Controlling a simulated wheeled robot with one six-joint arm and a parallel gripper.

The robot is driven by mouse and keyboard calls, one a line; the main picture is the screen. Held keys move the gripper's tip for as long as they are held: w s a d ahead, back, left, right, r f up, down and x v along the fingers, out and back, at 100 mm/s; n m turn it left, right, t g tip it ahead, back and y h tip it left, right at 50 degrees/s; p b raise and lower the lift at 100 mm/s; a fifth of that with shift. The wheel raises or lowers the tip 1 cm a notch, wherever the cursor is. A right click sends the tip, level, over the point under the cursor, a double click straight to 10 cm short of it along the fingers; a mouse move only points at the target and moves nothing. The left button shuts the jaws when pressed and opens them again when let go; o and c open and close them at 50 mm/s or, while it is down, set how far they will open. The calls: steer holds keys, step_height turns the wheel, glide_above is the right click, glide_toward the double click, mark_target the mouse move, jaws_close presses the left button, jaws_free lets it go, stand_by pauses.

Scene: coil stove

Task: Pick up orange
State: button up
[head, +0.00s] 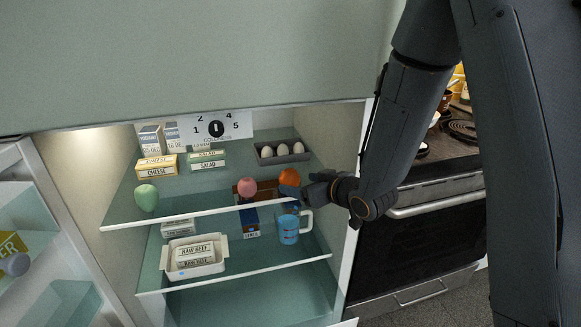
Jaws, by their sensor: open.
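The orange (289,176) sits at the front right of the upper glass shelf of the open fridge. My gripper (305,186) reaches in from the right, with its fingers beside the orange's right and lower side. It is open. The view is too small to tell whether the fingers touch the orange. The gripper hides a little of the shelf edge around the fruit.
A pink fruit (247,187) lies left of the orange, and a green apple (146,197) further left. An egg tray (282,152) stands behind. A blue mug (289,228) is on the shelf below. The stove (434,240) is at the right.

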mark_target(295, 180)
steer(key=shift+d+x, duration=0.2)
steer(key=shift+x, duration=1.35)
steer(key=shift+r+p+x, duration=0.2)
steer(key=shift+p+x, duration=0.55)
steer(key=shift+x, duration=1.65)
steer(key=shift+w, duration=0.1)
steer(key=c, duration=1.2)
